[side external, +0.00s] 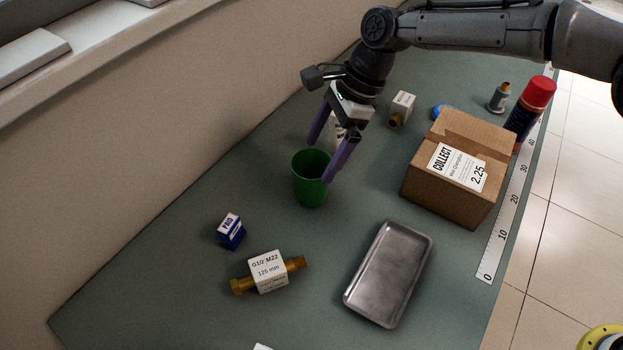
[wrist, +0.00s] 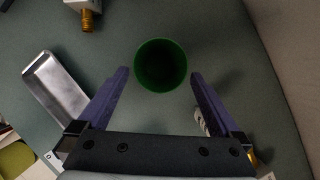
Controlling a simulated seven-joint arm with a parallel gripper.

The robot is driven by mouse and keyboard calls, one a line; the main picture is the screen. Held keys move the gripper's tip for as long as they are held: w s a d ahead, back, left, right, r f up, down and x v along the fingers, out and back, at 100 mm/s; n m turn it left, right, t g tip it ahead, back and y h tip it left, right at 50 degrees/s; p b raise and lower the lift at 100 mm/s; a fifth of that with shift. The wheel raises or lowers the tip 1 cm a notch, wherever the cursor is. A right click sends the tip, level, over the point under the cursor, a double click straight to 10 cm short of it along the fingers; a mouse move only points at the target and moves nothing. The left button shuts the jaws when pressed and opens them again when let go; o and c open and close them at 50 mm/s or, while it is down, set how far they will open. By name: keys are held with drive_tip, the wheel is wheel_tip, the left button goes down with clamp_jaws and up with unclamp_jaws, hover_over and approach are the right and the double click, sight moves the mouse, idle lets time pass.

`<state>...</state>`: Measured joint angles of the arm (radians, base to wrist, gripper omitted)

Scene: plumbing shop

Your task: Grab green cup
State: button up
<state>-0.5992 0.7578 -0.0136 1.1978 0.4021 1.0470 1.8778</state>
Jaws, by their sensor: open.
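The green cup (side external: 311,180) stands upright on the grey-green bench in the side view, left of the middle. It also shows in the wrist view (wrist: 160,66), seen from above with its round mouth between the lines of my two fingers. My gripper (side external: 320,160) is open and empty. Its purple fingers point down close to the cup, one behind it and one at its right. In the wrist view my fingertips (wrist: 158,76) are spread to either side of the cup, with gaps between them and its rim. I cannot tell the exact height of the fingertips against the rim.
A metal tray (side external: 388,275), a cardboard box (side external: 459,167), a brass fitting with a white label block (side external: 268,272) and a small blue box (side external: 231,232) lie around. Another labelled fitting (side external: 402,106) and a red-capped can (side external: 531,108) are farther back. Bench left of the cup is clear.

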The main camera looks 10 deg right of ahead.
sight(298, 196)
drive_tip(key=shift+x, duration=4.35)
drive_tip(key=c, duration=1)
drive_tip(key=shift+r, duration=0.1)
drive_tip(key=shift+c, duration=0.2)
